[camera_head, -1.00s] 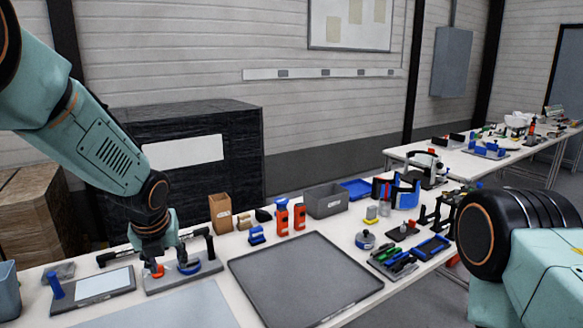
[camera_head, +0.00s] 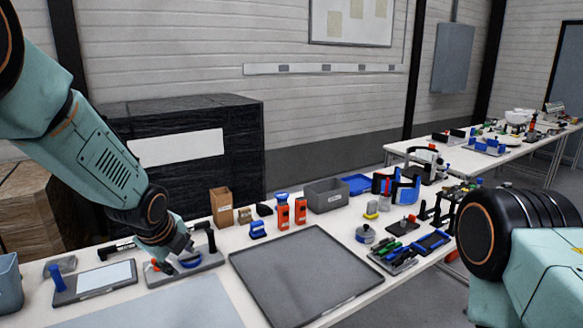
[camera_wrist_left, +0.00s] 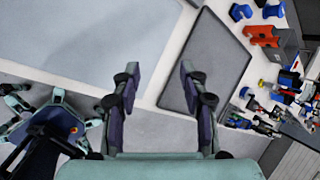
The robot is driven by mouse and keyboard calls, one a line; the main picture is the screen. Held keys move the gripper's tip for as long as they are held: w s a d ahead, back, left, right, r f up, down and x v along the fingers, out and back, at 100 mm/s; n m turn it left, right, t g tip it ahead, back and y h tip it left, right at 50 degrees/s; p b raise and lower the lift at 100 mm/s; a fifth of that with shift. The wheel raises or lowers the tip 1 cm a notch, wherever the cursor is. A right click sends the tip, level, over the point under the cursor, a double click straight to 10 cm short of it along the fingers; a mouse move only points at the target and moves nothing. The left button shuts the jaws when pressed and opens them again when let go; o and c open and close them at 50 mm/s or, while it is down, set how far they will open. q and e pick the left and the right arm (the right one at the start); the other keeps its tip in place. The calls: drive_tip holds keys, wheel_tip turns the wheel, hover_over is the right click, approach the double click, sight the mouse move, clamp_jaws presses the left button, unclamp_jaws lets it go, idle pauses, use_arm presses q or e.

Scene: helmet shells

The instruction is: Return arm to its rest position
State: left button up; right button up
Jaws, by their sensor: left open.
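My left arm comes in from the left in the head view, and its gripper (camera_head: 176,250) hangs at the back of the table over a grey fixture (camera_head: 205,262). The arm and wrist partly hide the gripper there, so its fingers are hard to make out. In the wrist view the left gripper (camera_wrist_left: 158,76) shows two dark fingers wide apart with nothing between them. A blue curved part (camera_head: 190,262) sits on the grey fixture, just below the gripper. Of my right arm only a dark joint and teal link show at the right edge; its gripper is out of view.
A dark flat tray (camera_head: 300,275) lies mid-table, with a grey mat (camera_head: 150,310) to its left. Behind stand a brown box (camera_head: 221,207), orange-red bottles (camera_head: 283,213) and a grey bin (camera_head: 326,194). Small tools crowd the right end. The air above the tray is free.

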use_arm(q)
drive_tip(key=s+d+f+n+g+h+b, duration=0.1)
drive_tip(key=s+f+n+b, duration=0.2)
drive_tip(key=s+f+n, duration=0.7)
drive_tip(key=s+d+f+n+b, duration=0.1)
drive_tip(key=s+f+n+b, duration=0.1)
drive_tip(key=s+f+n, duration=0.75)
drive_tip(key=s+f+n+g+b, duration=0.2)
drive_tip(key=s+f+b, duration=0.1)
drive_tip(key=s+f, duration=0.5)
drive_tip(key=s+f+n+g+b, duration=0.2)
drive_tip(key=s+f, duration=0.6)
drive_tip(key=s, duration=0.7)
drive_tip(key=shift+a+f+g+y+b, duration=0.3)
drive_tip(key=shift+f+g+b, duration=0.15)
drive_tip(key=shift+b, duration=0.25)
drive_tip(key=shift+w, duration=0.1)
